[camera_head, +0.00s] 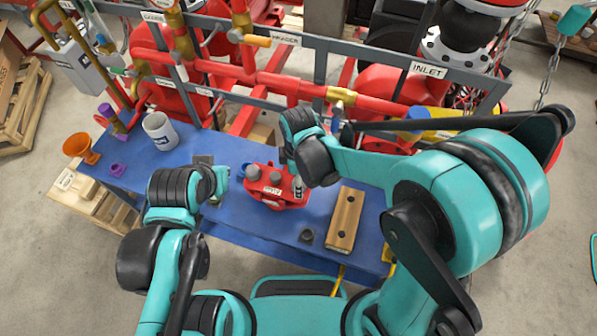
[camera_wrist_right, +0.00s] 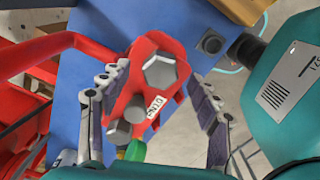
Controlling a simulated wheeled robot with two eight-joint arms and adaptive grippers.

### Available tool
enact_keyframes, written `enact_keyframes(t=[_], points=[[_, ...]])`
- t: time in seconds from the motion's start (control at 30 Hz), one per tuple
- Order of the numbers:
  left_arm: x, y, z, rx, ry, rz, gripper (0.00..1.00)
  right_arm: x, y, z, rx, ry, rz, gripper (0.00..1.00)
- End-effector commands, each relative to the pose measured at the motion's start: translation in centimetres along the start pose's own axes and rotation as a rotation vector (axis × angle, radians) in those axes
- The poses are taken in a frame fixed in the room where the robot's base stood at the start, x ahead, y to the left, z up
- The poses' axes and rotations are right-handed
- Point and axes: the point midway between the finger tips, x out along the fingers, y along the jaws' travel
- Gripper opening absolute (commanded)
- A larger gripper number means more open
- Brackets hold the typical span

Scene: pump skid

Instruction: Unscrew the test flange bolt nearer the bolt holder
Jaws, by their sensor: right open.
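The red test flange (camera_head: 270,198) stands on the blue bench and also shows in the right wrist view (camera_wrist_right: 142,55). A grey hex bolt head (camera_wrist_right: 160,72) is on its side toward the wooden bolt holder (camera_head: 346,222). In the head view the right wrist hides part of this area. My left gripper (camera_head: 217,186) is left of the flange; its fingers are too small to read.
A dark square block (camera_head: 306,236) sits between flange and holder. A white mug (camera_head: 160,131), an orange funnel (camera_head: 82,149) and purple parts stand on the bench's left. Red pipes (camera_head: 300,84) and a grey frame rise behind.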

Motion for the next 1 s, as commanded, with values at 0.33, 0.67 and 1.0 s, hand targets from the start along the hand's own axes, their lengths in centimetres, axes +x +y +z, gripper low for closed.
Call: enact_keyframes(t=[0.33,0.67,1.0], points=[[0.4,0.0,0.3,0.0,0.0,0.0,0.0,2.0,0.0,0.0,0.0,0.0,0.0,0.62],[0.4,0.0,0.3,0.0,0.0,0.0,0.0,2.0,0.0,0.0,0.0,0.0,0.0,0.17],[0.4,0.0,0.3,0.0,0.0,0.0,0.0,2.0,0.0,0.0,-0.017,0.0,0.0,0.07]])
